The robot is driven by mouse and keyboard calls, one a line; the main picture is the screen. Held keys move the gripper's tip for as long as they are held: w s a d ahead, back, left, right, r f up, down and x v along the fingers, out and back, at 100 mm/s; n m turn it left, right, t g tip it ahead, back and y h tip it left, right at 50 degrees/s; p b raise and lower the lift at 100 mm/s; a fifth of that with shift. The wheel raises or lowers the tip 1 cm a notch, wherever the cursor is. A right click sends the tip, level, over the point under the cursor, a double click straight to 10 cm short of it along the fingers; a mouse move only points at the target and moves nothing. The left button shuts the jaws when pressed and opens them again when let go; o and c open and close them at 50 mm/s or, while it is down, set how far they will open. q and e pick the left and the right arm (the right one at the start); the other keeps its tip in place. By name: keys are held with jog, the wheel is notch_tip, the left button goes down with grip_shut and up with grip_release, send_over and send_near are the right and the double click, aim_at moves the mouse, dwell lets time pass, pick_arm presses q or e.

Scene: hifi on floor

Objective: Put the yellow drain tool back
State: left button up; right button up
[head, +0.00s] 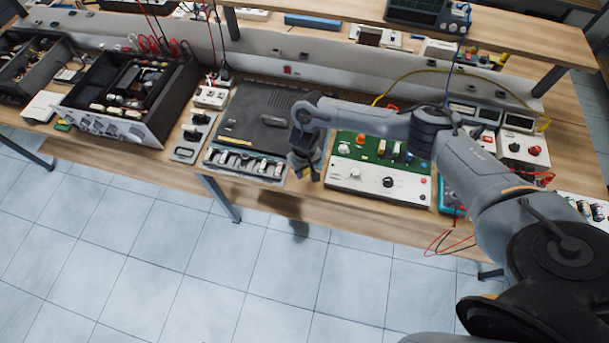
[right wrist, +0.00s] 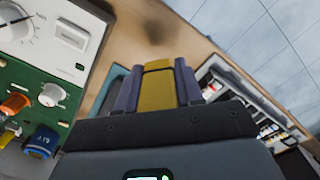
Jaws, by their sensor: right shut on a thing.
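My right gripper (head: 301,165) is at the front of the bench, between the dark case and the green-and-white panel. In the right wrist view, its fingers (right wrist: 157,90) are shut on a yellow piece (right wrist: 156,88), the yellow drain tool. The tool's upper part shows between the fingers; the rest is hidden by the gripper body. In the head view the tool cannot be made out. My left gripper is not in view.
A dark case (head: 262,110) with a yellow strip (head: 235,141) lies left of the gripper, a tray of small parts (head: 245,165) before it. The green panel with white front (head: 375,180) is right of it. Tiled floor (head: 150,240) in front is clear.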

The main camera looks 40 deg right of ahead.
aim_at(305, 175)
notch_tip(305, 175, down, 3)
jog(key=shift+f+b, duration=0.1)
jog(key=shift+b, duration=0.2)
jog(key=shift+f, duration=0.35)
jog(key=shift+f, duration=0.15)
jog(key=o, duration=1)
